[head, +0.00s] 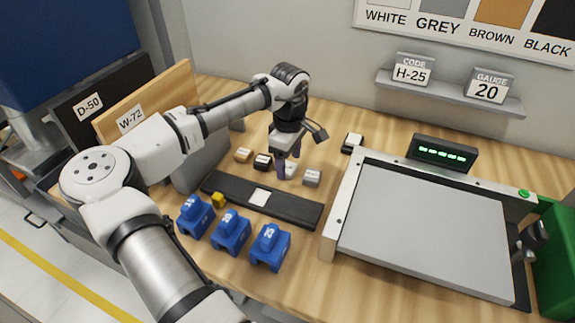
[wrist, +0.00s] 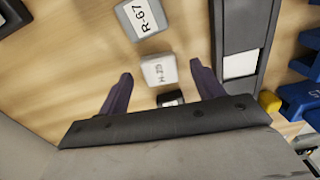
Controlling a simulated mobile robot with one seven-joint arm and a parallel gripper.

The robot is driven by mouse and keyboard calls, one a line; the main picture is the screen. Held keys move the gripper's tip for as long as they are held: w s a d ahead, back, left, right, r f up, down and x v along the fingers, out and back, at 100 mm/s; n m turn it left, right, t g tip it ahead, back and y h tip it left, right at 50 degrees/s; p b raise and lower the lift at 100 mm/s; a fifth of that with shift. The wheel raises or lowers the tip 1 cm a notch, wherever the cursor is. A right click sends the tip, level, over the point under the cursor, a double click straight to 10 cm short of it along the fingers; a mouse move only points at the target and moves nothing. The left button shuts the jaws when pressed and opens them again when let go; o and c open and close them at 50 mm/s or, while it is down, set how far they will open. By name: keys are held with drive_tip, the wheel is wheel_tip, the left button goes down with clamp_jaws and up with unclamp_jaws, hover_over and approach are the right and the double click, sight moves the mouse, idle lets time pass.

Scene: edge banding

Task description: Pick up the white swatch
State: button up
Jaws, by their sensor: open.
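The white swatch (wrist: 158,70) is a small block with a label reading H-25. It lies on the wooden bench and appears between the two fingertips in the wrist view. In the head view the white swatch (head: 290,171) is partly hidden by a finger. My gripper (head: 288,166) points down at it with purple fingers apart. In the wrist view my gripper (wrist: 161,70) is open, with nothing clamped. I cannot tell whether the fingertips are level with the swatch or slightly above it.
A grey swatch (head: 312,177) marked R-67 (wrist: 142,18) sits close by. Black (head: 262,160) and brown (head: 243,155) swatches lie on the other side. A dark rail (head: 290,208) with a white square, blue blocks (head: 231,233) and a framed grey panel (head: 430,230) stand nearer.

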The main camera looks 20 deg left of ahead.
drive_tip(key=shift+f, duration=0.8)
drive_tip(key=c, duration=1.1)
drive_tip(key=shift+o, duration=0.2)
drive_tip(key=shift+r, duration=0.1)
